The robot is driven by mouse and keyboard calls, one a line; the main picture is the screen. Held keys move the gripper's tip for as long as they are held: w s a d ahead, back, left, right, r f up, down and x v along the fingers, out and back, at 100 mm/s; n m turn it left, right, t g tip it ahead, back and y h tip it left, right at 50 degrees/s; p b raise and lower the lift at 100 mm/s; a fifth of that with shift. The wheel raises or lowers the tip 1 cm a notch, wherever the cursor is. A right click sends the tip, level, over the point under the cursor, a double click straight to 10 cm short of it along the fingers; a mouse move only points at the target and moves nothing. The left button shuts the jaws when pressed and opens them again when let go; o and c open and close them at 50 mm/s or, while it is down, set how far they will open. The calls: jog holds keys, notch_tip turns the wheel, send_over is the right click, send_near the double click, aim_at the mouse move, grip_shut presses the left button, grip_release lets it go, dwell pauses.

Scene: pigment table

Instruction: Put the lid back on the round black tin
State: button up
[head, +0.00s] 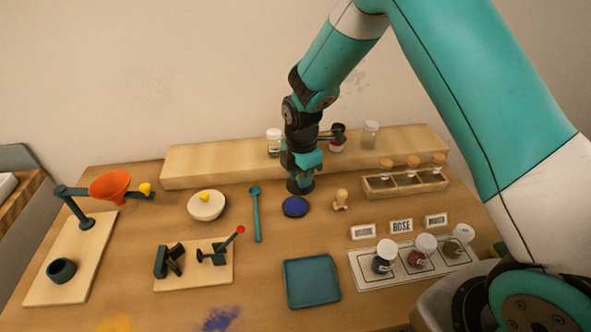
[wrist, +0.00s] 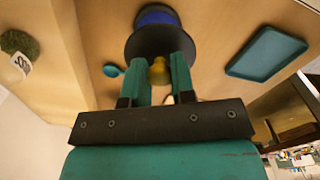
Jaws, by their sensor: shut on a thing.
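The round black tin (head: 295,206) stands open on the table, with blue pigment showing inside. In the wrist view the blue tin (wrist: 157,15) shows partly behind the lid's far edge. My gripper (head: 301,176) is shut on the brass-coloured knob (wrist: 158,72) of the black lid (wrist: 150,42). The two teal fingers (wrist: 161,68) stand either side of the knob. In the head view the lid (head: 300,187) hangs just behind the tin, above the table, and looks roughly level. The exact gap between lid and tin cannot be told.
A teal spoon (head: 256,212) lies left of the tin and a small wooden stamp (head: 341,200) stands right. A teal tray (head: 312,281) lies in front. A raised shelf (head: 220,165) with jars (head: 371,134) runs behind. A wooden rack (head: 405,184) stands right.

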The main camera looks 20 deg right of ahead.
aim_at(296, 205)
jog(key=n, duration=0.1)
jog(key=a+n, duration=0.1)
jog(key=n, duration=0.1)
jog(key=shift+w+a, duration=0.1)
jog(key=shift+a+f+n, duration=0.1)
jog(key=shift+f+n, duration=0.15)
jog(key=shift+n, duration=0.25)
jog(key=shift+f+b, duration=2.1)
jog(key=shift+f, duration=1.05)
jog(key=shift+f, duration=0.1)
jog(key=o, duration=1.5)
jog(key=shift+c, duration=0.2)
jog(key=shift+r+p, duration=2.65)
jog(key=shift+r, duration=0.9)
